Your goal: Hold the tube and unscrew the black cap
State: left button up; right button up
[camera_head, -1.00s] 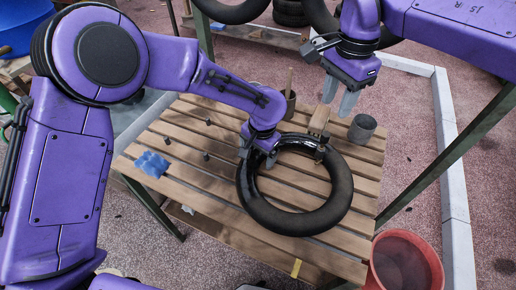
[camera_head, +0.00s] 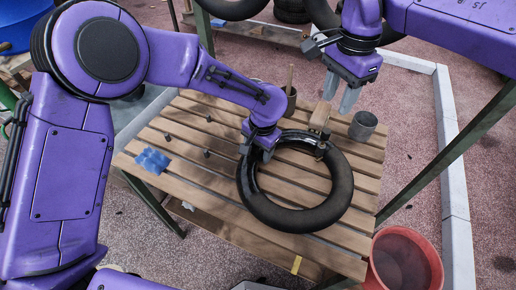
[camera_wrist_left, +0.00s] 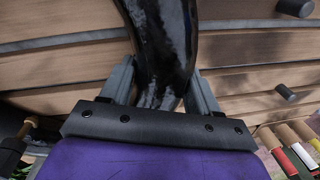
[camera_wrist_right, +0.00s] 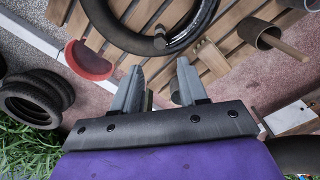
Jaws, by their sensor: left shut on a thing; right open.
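The black inner tube (camera_head: 335,205) lies flat on the slatted wooden table (camera_head: 225,212). My left gripper (camera_head: 258,153) is shut on the tube's left upper side. In the left wrist view the glossy black tube (camera_wrist_left: 165,50) passes between its two fingers. A short valve stem with the black cap (camera_head: 322,148) stands at the tube's upper right; it also shows in the right wrist view (camera_wrist_right: 160,41), too small to tell cap from stem. My right gripper (camera_head: 348,100) is open and empty, above the table's far edge and apart from the cap.
A wooden block (camera_head: 319,117) lies close behind the valve. A grey metal cup (camera_head: 363,127) and a brown pot (camera_head: 289,103) with a wooden handle stand near it. A blue cloth (camera_head: 152,161) and several small dark pegs are at left. A red bucket (camera_head: 405,262) is at lower right.

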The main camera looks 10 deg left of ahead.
aim_at(327, 131)
jog(key=m, duration=0.2)
jog(key=f+m, duration=0.1)
jog(key=m, duration=0.1)
jog(key=shift+m, duration=0.3)
notch_tip(327, 131, down, 9)
jog(key=shift+r, duration=0.1)
grip_shut()
jog(key=shift+n, duration=1.6)
